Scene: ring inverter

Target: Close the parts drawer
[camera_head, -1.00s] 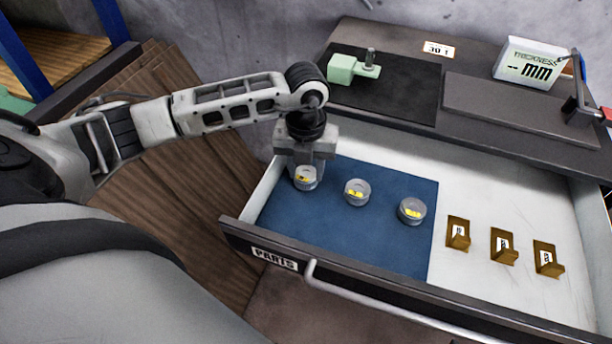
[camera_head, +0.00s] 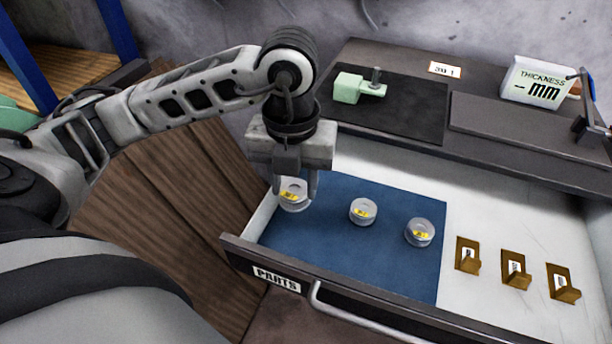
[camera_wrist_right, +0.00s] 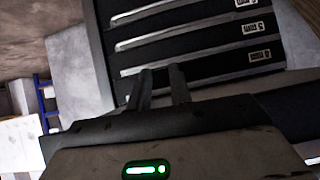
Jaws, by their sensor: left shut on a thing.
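The parts drawer (camera_head: 420,318) is pulled open; its front carries a PARTS label (camera_head: 277,279) and a pale bar handle (camera_head: 345,317). A blue mat (camera_head: 330,245) covers its left part. My left gripper (camera_head: 293,190) is shut on a grey metal ring (camera_head: 293,198) with a yellow mark, held above the mat's left end. Two similar rings, the middle one (camera_head: 362,211) and the right one (camera_head: 420,232), lie on the mat. My right gripper (camera_wrist_right: 161,72) shows only in the right wrist view, fingers slightly apart and empty, before dark drawer fronts.
Several brown hooked holders, one of them (camera_head: 467,254), stand in the drawer's white right part. On the top behind are a green fixture (camera_head: 350,88), a dark mat (camera_head: 405,115) and a thickness display (camera_head: 535,82). Wooden boards (camera_head: 180,200) lie left.

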